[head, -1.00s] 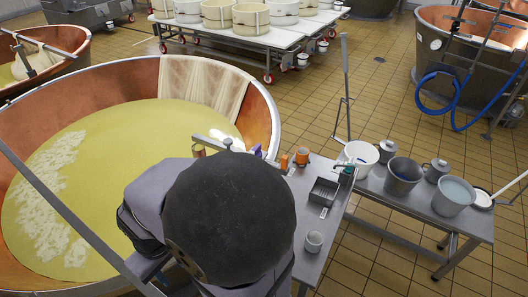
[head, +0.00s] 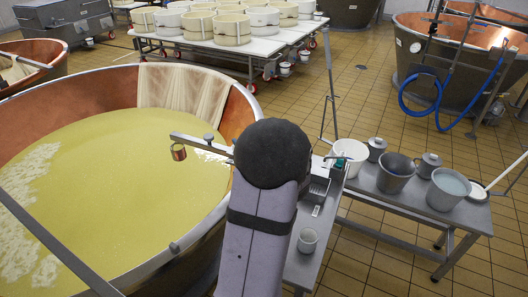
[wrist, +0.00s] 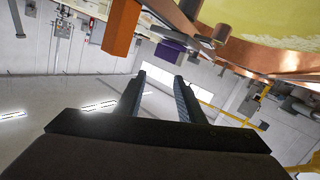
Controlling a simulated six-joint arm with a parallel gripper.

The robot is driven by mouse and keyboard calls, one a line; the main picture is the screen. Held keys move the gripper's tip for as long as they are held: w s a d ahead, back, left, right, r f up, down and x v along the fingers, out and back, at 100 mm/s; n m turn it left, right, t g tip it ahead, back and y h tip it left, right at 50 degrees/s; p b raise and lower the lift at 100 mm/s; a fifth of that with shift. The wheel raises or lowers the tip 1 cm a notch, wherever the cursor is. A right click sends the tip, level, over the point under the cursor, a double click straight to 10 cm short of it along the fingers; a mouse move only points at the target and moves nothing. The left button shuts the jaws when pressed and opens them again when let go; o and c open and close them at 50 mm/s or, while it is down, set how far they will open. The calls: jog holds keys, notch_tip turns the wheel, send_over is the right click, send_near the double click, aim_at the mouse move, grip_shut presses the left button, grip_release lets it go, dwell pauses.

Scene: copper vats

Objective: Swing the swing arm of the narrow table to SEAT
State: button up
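The swing arm (head: 205,142) is a grey bar in the head view. It reaches left over the near vat's rim, with a small copper cup (head: 178,152) hanging near its far end. Its right end is hidden behind my arm. The narrow table (head: 303,268) stands right of the vat, partly covered by my arm. No SEAT mark is legible. My gripper is hidden in the head view. In the wrist view my gripper (wrist: 160,78) is open, with nothing between its fingers. An orange block (wrist: 122,28) and a purple piece (wrist: 170,52) are beyond the fingertips.
The copper vat (head: 232,112) full of yellow liquid fills the left. A grey cup (head: 308,240) and a dark tray (head: 318,188) stand on the narrow table. A second table (head: 412,208) with several buckets is to the right.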

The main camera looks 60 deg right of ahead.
jog(key=s+d+f+m+t+b, duration=0.15)
jog(key=s+f, duration=0.25)
jog(key=s, duration=0.5)
jog(key=p+x, duration=0.2)
jog(key=x, duration=0.5)
jog(key=shift+d+r+m+p, duration=0.2)
jog(key=shift+r+m+p, duration=0.05)
jog(key=shift+m+p, duration=0.1)
grip_shut()
